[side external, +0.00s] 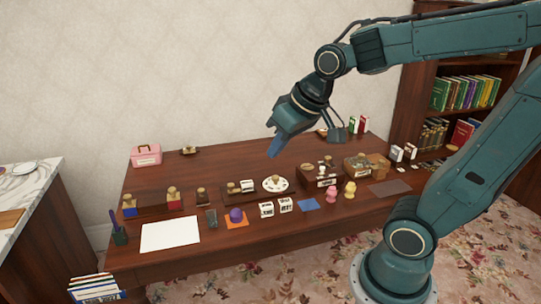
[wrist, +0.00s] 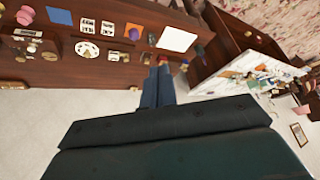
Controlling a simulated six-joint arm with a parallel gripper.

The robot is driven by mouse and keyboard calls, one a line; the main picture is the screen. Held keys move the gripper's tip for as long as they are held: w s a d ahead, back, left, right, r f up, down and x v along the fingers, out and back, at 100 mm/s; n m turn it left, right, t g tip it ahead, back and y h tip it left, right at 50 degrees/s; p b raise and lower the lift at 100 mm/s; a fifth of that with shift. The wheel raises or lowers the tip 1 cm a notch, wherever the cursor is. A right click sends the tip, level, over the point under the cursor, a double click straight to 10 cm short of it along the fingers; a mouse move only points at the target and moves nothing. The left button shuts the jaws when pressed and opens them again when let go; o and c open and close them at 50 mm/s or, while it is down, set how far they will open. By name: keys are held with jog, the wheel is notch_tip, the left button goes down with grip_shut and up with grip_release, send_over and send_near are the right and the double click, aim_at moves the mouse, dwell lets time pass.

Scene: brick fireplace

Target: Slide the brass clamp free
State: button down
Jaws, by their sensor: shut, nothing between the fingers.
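My gripper (side external: 273,153) is shut and empty, pointing down above the back middle of the brown desk (side external: 230,225). Its closed fingers also show in the wrist view (wrist: 158,68). I cannot tell which piece is the brass clamp. Several small brass-coloured pieces stand on dark wooden bases: a small one (side external: 189,150) at the back left, one (side external: 201,197) at the middle left, and a longer base (side external: 240,187) near the white plate (side external: 266,188). Brass-coloured pieces also show on the plate and around a dark wooden box (side external: 318,180) to its right. My gripper is apart from all of these.
A pink case (side external: 146,155) stands at the back left. White paper (side external: 170,234), a purple piece (side external: 236,215), white blocks (side external: 266,210) and a blue sheet (side external: 308,204) lie along the front. Pink and yellow figures (side external: 350,190) stand right. The back middle of the desk looks clear.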

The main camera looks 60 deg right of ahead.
jog(key=w+d+f+m+t, duration=0.1)
jog(key=w+d+f+m, duration=0.5)
jog(key=w+d+f, duration=0.95)
jog(key=m+h, duration=0.1)
jog(key=m, duration=0.2)
send_near(232, 186)
jog(key=shift+t, duration=0.3)
jog(key=s, duration=0.1)
jog(key=s+d+r, duration=0.1)
jog(key=s+r, duration=0.1)
jog(key=shift+s+d, duration=0.2)
jog(key=shift+d, duration=0.15)
jog(key=shift+w+f, duration=0.1)
jog(key=shift+x, duration=4.9)
jog(key=shift+a, duration=0.1)
jog(key=shift+w+a, duration=0.65)
jog(key=shift+a, duration=0.05)
jog(key=shift+s, duration=0.1)
